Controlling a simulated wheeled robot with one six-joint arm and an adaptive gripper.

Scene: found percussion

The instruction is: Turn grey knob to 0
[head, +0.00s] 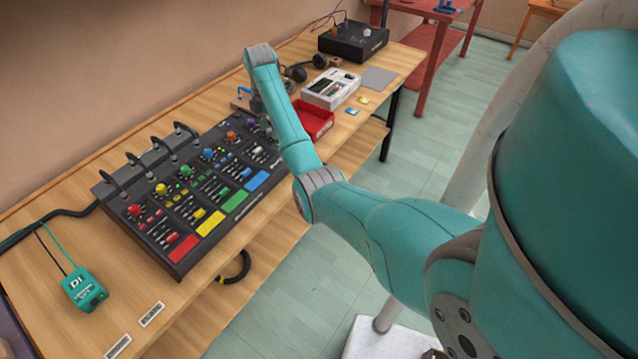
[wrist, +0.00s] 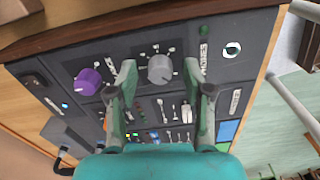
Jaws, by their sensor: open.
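The grey knob (wrist: 160,69) stands on the dark panel at the far end of the mixer, with small tick marks around it; the tick values are too small to read. In the wrist view my gripper (wrist: 167,78) is open, its two fingers on either side of the knob in the picture. I cannot tell whether they touch it. In the head view my arm hides the grey knob and most of the gripper. A purple knob (wrist: 88,82) sits left of the grey one in the wrist view.
The mixer (head: 195,190) has several coloured knobs, sliders and pads. A red tray (head: 315,118) and a white case (head: 331,88) stand just beyond my arm. A teal DI box (head: 84,289) lies at the near left.

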